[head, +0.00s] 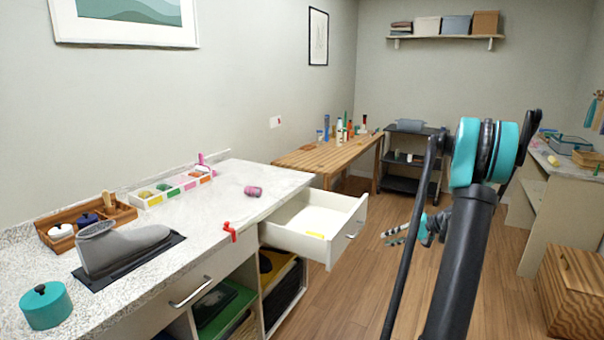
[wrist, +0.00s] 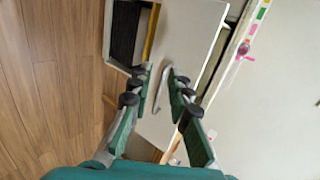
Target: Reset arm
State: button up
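My gripper (head: 388,238) is in the air to the right of the open drawer (head: 343,238) in the head view, with a visible gap between them. In the wrist view its two green fingers (wrist: 160,76) are spread apart with nothing between them. The drawer's front (wrist: 190,35) and its grey handle (wrist: 161,90) show beyond the fingers. My arm rises at the right of the head view and bends at a teal joint.
A black cart (head: 405,160) and a wooden chest (head: 570,290) stand around open floor.

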jog(key=s+a+n+g+h, duration=0.2)
jog(key=s+a+h, duration=0.3)
jog(key=s+a, duration=0.95)
jog(key=s+f+n+h, duration=0.1)
jog(key=s+h, duration=0.1)
jog(key=s, duration=0.7)
jog(key=s+d+f+n+t+h, duration=0.1)
jog(key=s+f+n+h, duration=0.1)
jog(key=s, duration=0.7)
jog(key=shift+s+d+h, duration=0.15)
jog(key=shift+s+h, duration=0.05)
jog(key=shift+h, duration=0.3)
